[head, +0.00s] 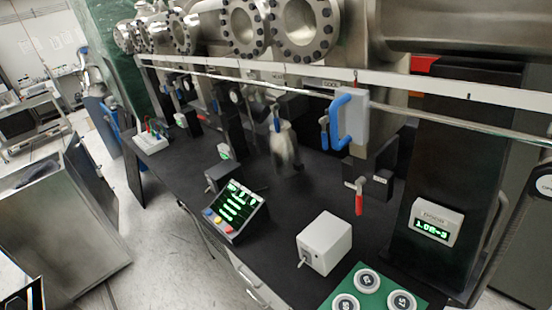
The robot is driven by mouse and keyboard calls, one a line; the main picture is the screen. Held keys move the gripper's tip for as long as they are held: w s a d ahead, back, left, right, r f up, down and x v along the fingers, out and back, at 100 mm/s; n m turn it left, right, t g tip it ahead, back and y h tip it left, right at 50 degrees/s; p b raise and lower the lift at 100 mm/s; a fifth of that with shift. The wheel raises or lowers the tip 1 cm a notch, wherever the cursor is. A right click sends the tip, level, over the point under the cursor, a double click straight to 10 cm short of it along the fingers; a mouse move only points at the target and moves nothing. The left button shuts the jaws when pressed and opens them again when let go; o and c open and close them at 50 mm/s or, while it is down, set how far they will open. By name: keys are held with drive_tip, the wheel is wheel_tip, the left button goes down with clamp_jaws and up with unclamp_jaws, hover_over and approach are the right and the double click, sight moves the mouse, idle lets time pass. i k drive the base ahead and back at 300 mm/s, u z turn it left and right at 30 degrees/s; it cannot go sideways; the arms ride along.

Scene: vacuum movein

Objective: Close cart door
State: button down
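A stainless steel box-like cart (85,235) stands on the floor at the left, tilted in the picture by the camera angle.
A black bench (290,195) fills the middle, carrying a lit control box (235,210), a white box (325,243) and a green plate (375,290) with round discs. Steel vacuum pipes (270,28) run above it. Bare floor (175,255) lies between bench and cart.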

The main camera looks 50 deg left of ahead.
sight(77, 153)
drive_tip(key=u, duration=2.45)
drive_tip(key=i, duration=3.8)
drive_tip(key=u, duration=0.5)
